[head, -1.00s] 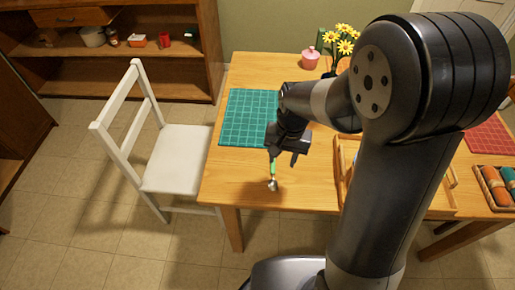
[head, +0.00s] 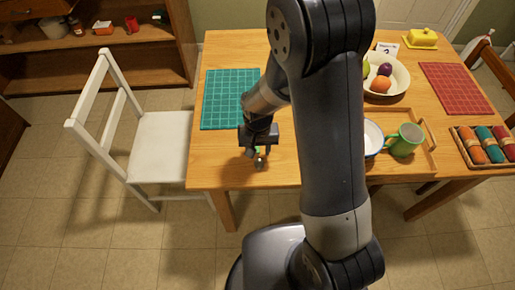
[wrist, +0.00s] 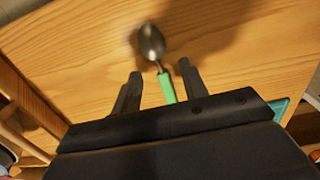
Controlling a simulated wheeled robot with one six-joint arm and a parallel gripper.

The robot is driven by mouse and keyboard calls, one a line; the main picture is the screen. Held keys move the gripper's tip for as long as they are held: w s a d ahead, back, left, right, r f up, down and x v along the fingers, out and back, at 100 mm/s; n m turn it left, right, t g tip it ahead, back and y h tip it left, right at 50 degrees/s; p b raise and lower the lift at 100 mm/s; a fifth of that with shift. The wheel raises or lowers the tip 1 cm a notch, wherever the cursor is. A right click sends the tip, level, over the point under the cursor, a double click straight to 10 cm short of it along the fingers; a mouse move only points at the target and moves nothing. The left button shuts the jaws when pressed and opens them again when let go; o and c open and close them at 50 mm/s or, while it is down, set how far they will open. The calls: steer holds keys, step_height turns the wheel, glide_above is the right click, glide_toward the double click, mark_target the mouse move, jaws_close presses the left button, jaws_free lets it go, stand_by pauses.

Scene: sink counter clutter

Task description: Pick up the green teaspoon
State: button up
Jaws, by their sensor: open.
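The green teaspoon (wrist: 165,83) lies on the wooden table (wrist: 80,50), with its metal bowl pointing away from my gripper in the wrist view. Its green handle runs back between my two fingers, and the handle's end is hidden by the gripper body. My gripper (wrist: 158,82) is open, with a finger on each side of the handle and a gap on both sides. In the head view my gripper (head: 260,158) is over the table's near left part and covers most of the teaspoon (head: 261,164).
A teal mat (head: 228,100) lies behind my gripper. A wooden tray (head: 425,155) with a green mug (head: 405,140) is to the right, near a fruit bowl (head: 398,78). A white chair (head: 165,140) stands left of the table. The table's front edge is close.

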steer(key=shift+f, duration=0.6)
steer(key=shift+c, duration=0.2)
jaws_close()
